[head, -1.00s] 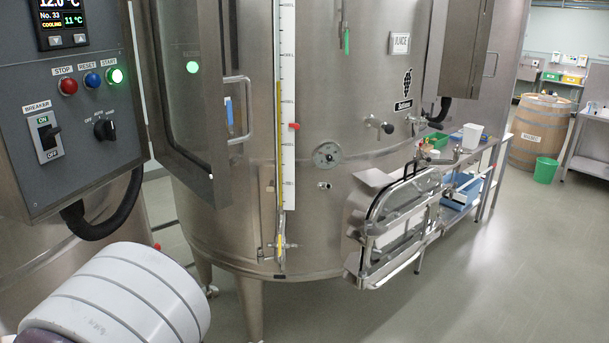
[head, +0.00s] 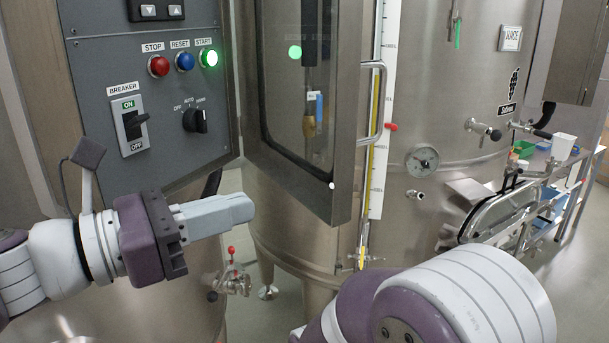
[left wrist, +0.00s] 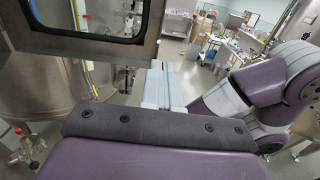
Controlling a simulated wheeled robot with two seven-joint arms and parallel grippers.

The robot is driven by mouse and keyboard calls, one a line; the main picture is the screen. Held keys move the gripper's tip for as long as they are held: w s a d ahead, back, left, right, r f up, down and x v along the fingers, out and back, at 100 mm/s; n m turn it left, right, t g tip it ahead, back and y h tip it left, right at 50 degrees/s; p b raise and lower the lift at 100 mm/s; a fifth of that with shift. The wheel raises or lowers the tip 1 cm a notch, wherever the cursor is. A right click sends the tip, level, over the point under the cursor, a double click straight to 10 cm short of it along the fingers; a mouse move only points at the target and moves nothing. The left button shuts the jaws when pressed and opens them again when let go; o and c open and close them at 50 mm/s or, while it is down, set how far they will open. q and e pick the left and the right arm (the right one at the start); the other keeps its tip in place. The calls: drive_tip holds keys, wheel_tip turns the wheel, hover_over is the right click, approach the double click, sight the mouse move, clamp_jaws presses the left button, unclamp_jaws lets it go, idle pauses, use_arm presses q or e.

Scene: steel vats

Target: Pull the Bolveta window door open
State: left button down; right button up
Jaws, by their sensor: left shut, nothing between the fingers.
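The window door (head: 262,150) is a steel-framed glass panel beside the grey control panel. An upright bar handle (head: 380,100) is at its right edge. The door looks closed, though I cannot be sure. A name on it is not readable. My left gripper (head: 247,208) is shut and empty, its pale fingers pointing right, to the left of the door's lower part and apart from the handle in the picture. In the left wrist view the shut fingers (left wrist: 157,88) show below the door's dark window frame (left wrist: 82,35). My right gripper is out of view.
The control panel (head: 95,70), with buttons and breaker, stands close behind my left arm. A steel tank (head: 450,70) with gauge (head: 422,160) and a protruding hatch (head: 500,210) stands to the right. A small red-handled valve (head: 232,275) is low between. My purple-and-white arm link fills the bottom right.

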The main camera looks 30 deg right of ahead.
sight(330, 182)
use_arm(q)
drive_tip(key=d+p, duration=0.1)
drive_tip(key=d, duration=0.2)
drive_tip(key=w+d+p, duration=0.1)
drive_tip(key=d+p, duration=0.1)
drive_tip(key=d, duration=0.1)
drive_tip(key=d+p, duration=0.1)
drive_tip(key=d, duration=0.3)
drive_tip(key=shift+w, duration=0.2)
drive_tip(key=shift+d+p, duration=0.3)
drive_tip(key=shift+w+f, duration=0.15)
drive_tip(key=shift+d, duration=0.1)
